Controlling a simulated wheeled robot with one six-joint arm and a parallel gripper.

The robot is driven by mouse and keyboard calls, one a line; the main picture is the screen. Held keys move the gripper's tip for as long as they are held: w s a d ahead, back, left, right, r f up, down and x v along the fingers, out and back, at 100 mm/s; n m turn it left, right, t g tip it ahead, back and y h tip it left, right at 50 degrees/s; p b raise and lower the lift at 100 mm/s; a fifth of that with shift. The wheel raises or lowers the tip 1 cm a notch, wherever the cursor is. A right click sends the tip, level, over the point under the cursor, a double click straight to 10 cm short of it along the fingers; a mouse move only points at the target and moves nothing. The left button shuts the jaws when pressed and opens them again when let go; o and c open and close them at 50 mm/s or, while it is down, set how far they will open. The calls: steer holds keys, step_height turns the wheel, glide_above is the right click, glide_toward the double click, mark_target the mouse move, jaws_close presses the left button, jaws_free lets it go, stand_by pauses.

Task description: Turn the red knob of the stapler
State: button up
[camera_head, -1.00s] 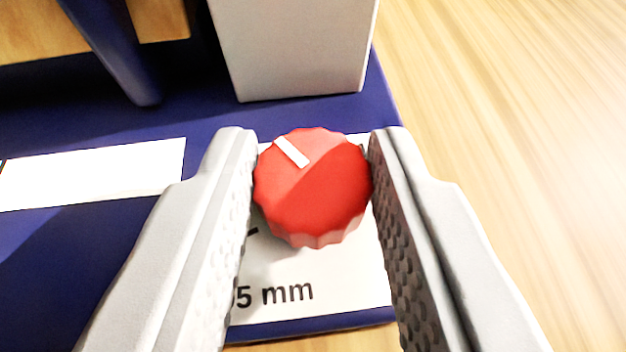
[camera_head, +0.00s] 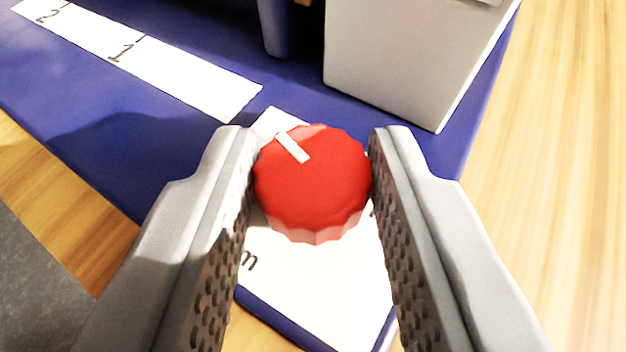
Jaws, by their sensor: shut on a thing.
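The red knob (camera_head: 312,190) is round with a ridged edge and a white pointer mark on its top. The mark points to the upper left of the picture. My gripper (camera_head: 312,160) is shut on the knob, one grey finger on each side. The knob sits over a white label (camera_head: 315,285) on the blue stapler base (camera_head: 110,150). Most of the label's print is hidden by the knob and the fingers; a letter "m" shows by the left finger.
A white block (camera_head: 395,65) stands on the base behind the knob, with a blue post (camera_head: 277,28) to its left. A white ruler strip (camera_head: 165,75) with numbers lies on the base. Wooden tabletop (camera_head: 560,190) is clear at right. A grey surface (camera_head: 35,280) shows at lower left.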

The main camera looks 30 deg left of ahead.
steer(key=n+g+y, duration=0.2)
steer(key=n+g, duration=0.1)
steer(key=n+g+y, duration=0.1)
steer(key=n+y, duration=0.1)
steer(key=shift+w+d, duration=0.25)
steer(key=shift+w, duration=0.05)
steer(key=shift+n+g, duration=0.3)
steer(key=shift+g, duration=0.2)
steer(key=o, duration=0.9)
steer(key=shift+o, duration=0.2)
steer(key=v, duration=1.7)
steer(key=shift+d+f, duration=0.3)
steer(key=shift+d, duration=0.05)
